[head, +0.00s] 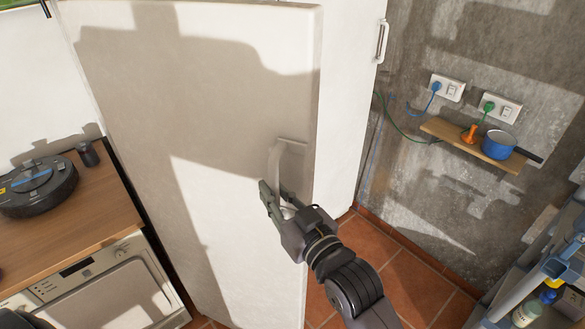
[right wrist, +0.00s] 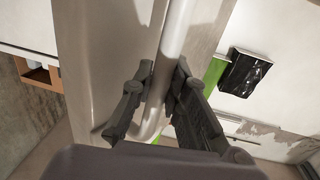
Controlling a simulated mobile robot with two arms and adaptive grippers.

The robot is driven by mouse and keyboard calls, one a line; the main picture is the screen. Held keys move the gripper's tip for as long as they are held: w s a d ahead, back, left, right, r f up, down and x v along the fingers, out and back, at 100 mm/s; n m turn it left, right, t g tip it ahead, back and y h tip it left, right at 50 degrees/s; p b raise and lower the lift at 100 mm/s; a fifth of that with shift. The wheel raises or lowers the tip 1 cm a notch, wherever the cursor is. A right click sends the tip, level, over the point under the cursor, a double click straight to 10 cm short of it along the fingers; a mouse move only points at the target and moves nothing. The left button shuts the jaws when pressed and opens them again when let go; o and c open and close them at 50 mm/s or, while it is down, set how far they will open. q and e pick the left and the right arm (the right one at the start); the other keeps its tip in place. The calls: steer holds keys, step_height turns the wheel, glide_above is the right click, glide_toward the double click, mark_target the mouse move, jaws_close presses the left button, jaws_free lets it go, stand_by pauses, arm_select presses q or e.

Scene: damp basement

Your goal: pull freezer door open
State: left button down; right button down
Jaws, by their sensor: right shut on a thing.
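The freezer door (head: 130,110) is a large off-white panel filling the left and middle of the head view. Its pale bar handle (head: 280,163) stands upright near its right edge. My right gripper (head: 275,198) is shut on the lower part of this handle. In the right wrist view the handle bar (right wrist: 176,35) runs down between the dark fingers of my right gripper (right wrist: 163,88). A white surface (head: 345,100) with a second handle (head: 382,42) shows behind the door's right edge. The inside of the freezer is hidden. My left gripper is not in view.
At left a wooden counter (head: 85,215) holds a robot vacuum (head: 38,187) and a dark cup (head: 88,154), above a white appliance (head: 105,285). A wall shelf (head: 450,138) carries a blue pot (head: 498,145). A grey-blue rack stands at lower right. Tiled floor (head: 400,280) is clear between.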

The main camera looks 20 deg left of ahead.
steer(key=shift+s+a+r+m+t+h+p, duration=0.15)
steer(key=shift+s+a+t+p, duration=0.1)
steer(key=shift+s, duration=0.6)
steer(key=shift+s+a+f+m+t+h+p, duration=0.15)
steer(key=shift+s+p, duration=0.1)
steer(key=shift+s, duration=0.55)
steer(key=shift+r, duration=0.1)
steer(key=c, duration=1.5)
jaws_free()
steer(key=shift+c, duration=0.2)
steer(key=v, duration=1.2)
steer(key=shift+c, duration=0.5)
